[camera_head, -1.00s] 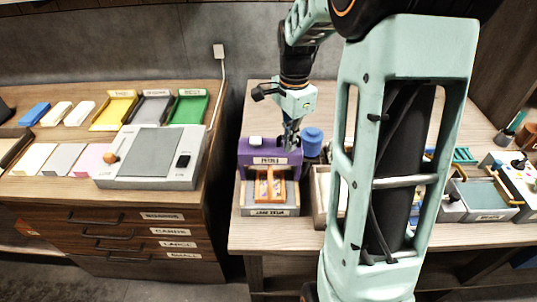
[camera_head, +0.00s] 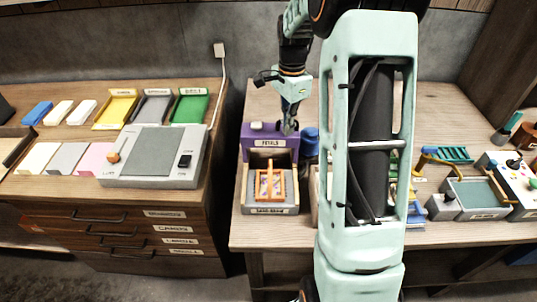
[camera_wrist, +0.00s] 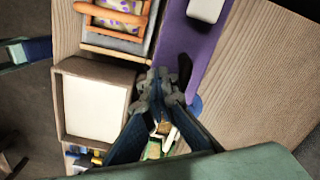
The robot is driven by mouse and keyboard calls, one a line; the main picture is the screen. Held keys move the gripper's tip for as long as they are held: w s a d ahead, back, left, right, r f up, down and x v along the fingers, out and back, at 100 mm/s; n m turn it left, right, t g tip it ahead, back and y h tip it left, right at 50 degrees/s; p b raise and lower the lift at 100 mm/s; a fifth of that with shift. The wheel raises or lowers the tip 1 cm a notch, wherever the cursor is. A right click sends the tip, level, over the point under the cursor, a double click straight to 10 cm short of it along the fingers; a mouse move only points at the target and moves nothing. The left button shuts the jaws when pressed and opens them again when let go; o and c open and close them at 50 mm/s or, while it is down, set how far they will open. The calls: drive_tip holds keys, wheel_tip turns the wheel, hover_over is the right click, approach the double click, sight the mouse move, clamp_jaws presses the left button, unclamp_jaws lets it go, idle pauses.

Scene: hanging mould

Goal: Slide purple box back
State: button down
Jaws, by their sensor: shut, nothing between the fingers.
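The purple box (camera_head: 270,137) stands at the left part of the wooden table, with a pale button-like piece and a white label on it. It also shows in the wrist view (camera_wrist: 181,48), with a white block on top. In front of it is a grey tray (camera_head: 269,210) holding an orange-framed piece (camera_head: 270,182). My gripper (camera_head: 289,127) is shut and empty, pointing down at the right end of the purple box. In the wrist view my gripper (camera_wrist: 158,90) is at the box's end; I cannot tell whether it touches.
A blue round thing (camera_head: 309,140) stands just right of the purple box. A wooden tray with a white inside (camera_wrist: 97,107) is beside the grey tray. Bare wooden tabletop (camera_wrist: 248,70) lies behind the box. A side cabinet (camera_head: 140,218) stands to the left, across a gap.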

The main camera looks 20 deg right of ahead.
drive_tip(key=shift+w+d+p, duration=0.25)
drive_tip(key=shift+w+p, duration=0.05)
drive_tip(key=shift+w, duration=0.4)
drive_tip(key=shift+w+d+p, duration=0.2)
drive_tip(key=shift+w+p, duration=0.05)
drive_tip(key=shift+w, duration=0.4)
drive_tip(key=shift+s+a+r, duration=0.15)
drive_tip(key=shift+s+r, duration=0.3)
drive_tip(key=shift+r, duration=0.15)
drive_tip(key=shift+r+p, duration=3.05)
drive_tip(key=shift+r, duration=0.9)
